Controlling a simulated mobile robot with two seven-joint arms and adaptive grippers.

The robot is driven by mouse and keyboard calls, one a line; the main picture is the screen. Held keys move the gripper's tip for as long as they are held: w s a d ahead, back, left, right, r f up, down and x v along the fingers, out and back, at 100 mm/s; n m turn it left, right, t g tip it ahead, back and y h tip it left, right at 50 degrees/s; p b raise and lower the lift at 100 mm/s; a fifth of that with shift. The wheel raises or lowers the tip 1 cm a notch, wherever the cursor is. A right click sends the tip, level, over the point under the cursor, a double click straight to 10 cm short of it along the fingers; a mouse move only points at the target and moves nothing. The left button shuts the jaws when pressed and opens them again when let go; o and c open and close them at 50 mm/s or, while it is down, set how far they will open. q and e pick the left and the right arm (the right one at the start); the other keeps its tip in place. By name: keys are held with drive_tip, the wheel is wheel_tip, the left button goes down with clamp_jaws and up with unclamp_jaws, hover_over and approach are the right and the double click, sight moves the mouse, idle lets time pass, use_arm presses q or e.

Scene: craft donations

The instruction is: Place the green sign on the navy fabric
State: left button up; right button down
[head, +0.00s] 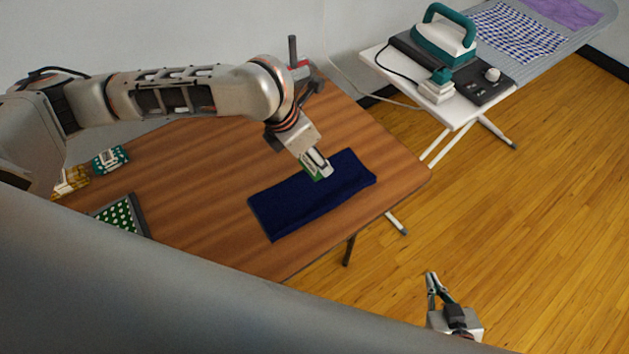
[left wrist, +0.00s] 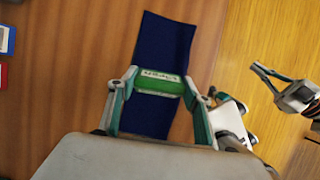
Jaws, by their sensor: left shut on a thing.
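The green sign (left wrist: 159,83), a small block with pale lettering, is between the fingers of my left gripper (left wrist: 160,82) in the left wrist view. In the head view only a green edge of the sign (head: 308,167) shows beside my left gripper (head: 318,170). The gripper is shut on it, over the navy fabric (head: 285,208). I cannot tell whether the sign touches the cloth. The fabric (left wrist: 165,40) lies flat on the brown table. My right gripper (head: 432,278) is empty, off the table at the lower right, its fingertips close together.
The wooden table (head: 210,165) has bare room around the cloth. A green dotted item (head: 118,214), a teal box (head: 110,160) and a yellow item (head: 72,180) are at the left. An ironing board with an iron (head: 443,35) stands at the upper right.

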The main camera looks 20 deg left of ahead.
sight(314, 169)
use_arm(q)
wheel_tip(314, 169, down, 5)
drive_tip(key=shift+r+b, duration=0.1)
drive_tip(key=shift+b, duration=0.2)
drive_tip(key=shift+f+b, duration=0.45)
drive_tip(key=shift+f, duration=2)
use_arm(e)
drive_tip(key=shift+f, duration=0.95)
use_arm(q)
drive_tip(key=shift+f, duration=0.2)
use_arm(e)
drive_tip(key=shift+d, duration=0.1)
use_arm(q)
drive_tip(key=shift+f, duration=0.15)
drive_tip(key=o, duration=0.9)
drive_tip(key=shift+o, duration=0.2)
use_arm(e)
drive_tip(key=shift+s+f, duration=0.15)
drive_tip(key=shift+f, duration=0.05)
